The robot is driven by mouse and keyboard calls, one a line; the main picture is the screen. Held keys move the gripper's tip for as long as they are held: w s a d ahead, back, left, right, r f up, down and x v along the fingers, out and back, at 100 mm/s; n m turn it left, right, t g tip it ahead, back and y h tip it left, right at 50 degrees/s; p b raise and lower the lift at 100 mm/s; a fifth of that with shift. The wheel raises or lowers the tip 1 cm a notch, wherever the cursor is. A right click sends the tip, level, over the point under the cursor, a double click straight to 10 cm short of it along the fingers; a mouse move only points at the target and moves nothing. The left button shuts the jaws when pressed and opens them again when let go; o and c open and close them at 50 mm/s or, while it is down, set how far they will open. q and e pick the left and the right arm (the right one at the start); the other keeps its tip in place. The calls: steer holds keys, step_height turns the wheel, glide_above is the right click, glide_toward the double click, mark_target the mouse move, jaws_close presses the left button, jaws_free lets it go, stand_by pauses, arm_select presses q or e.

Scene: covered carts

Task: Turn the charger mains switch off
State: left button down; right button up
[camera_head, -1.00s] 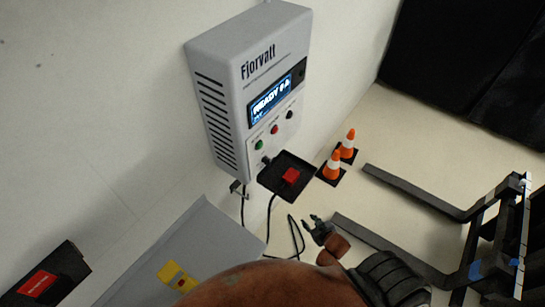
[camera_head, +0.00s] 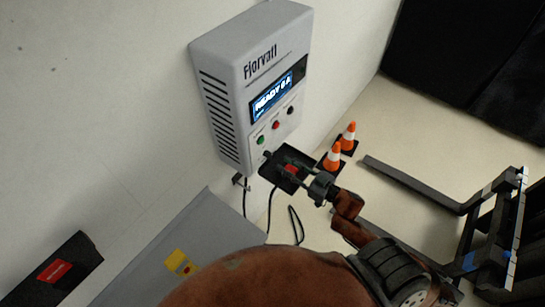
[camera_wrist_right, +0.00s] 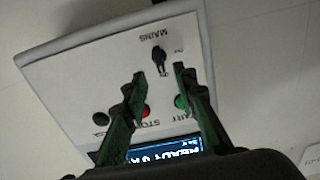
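The charger (camera_head: 225,65) is a pale grey wall box marked Fjorvatt, with a lit display reading READY. Its mains switch (camera_head: 267,156) is a small dark knob low on the front. In the right wrist view the mains switch (camera_wrist_right: 159,58) stands beside the MAINS label, its lever pointing away from the label. My right gripper (camera_head: 284,164) is in front of the charger's lower front. In the wrist view its fingers (camera_wrist_right: 159,74) are apart and empty, with the switch just beyond and between the tips; contact is not visible. My left gripper is not in view.
Green (camera_wrist_right: 181,101) and red (camera_wrist_right: 146,111) buttons lie close to the fingers. A black plate with a red block (camera_head: 291,169) is partly behind the gripper. Traffic cones (camera_head: 333,156), a fork frame (camera_head: 495,225) and a grey cabinet (camera_head: 190,235) stand around. Cables hang below the charger.

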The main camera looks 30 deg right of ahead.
mark_target(271, 156)
steer(key=p+x, duration=0.1)
steer(key=x, duration=0.5)
steer(key=shift+w+a, duration=0.1)
steer(key=shift+w, duration=0.25)
steer(key=shift+c, duration=0.4)
